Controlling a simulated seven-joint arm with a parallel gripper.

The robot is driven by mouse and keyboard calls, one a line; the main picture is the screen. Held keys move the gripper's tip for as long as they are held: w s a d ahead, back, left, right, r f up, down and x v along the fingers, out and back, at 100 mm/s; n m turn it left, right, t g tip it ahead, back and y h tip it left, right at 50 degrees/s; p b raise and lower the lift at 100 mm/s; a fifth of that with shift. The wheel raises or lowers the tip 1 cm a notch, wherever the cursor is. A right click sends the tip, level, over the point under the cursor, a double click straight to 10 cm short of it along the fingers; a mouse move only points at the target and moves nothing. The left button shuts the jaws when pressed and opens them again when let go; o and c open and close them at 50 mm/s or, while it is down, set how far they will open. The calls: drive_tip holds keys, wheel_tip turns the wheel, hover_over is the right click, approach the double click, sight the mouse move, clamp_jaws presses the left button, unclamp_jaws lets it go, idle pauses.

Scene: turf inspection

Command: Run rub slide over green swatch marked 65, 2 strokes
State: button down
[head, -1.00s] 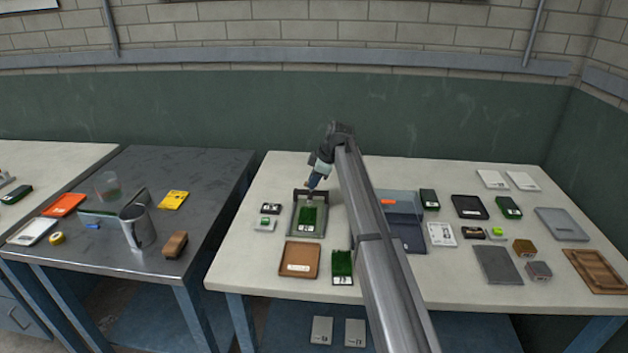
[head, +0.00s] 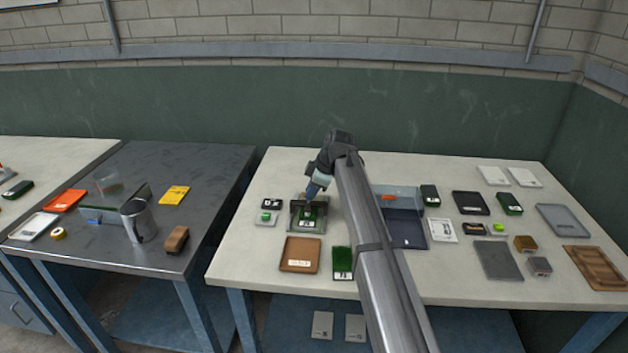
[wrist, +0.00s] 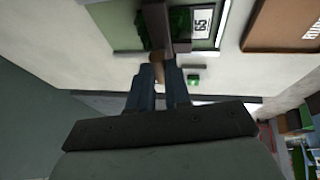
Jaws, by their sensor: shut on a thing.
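The green swatch (head: 306,225) lies in a grey tray-like rig (head: 294,227) on the pale table. Its white label reading 65 (wrist: 203,22) shows in the wrist view. The rub slide (head: 308,207), a dark crossbar, spans the rig and covers part of the swatch; it also shows in the wrist view (wrist: 155,22). My gripper (head: 311,193) is above the crossbar; in the wrist view its two blue fingers (wrist: 165,76) are shut on the slide's brownish grip. The fingers and bar hide some of the swatch.
A small box with a green button (head: 265,219) and a small black display box (head: 271,203) stand left of the rig. A brown tray (head: 300,255) and another green swatch (head: 342,261) lie in front. An open blue case (head: 402,228) is to the right.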

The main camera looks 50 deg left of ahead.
drive_tip(key=s+d, duration=0.2)
drive_tip(key=shift+s+d, duration=0.35)
drive_tip(key=c, duration=1.1)
unclamp_jaws()
drive_tip(key=v, duration=1.4)
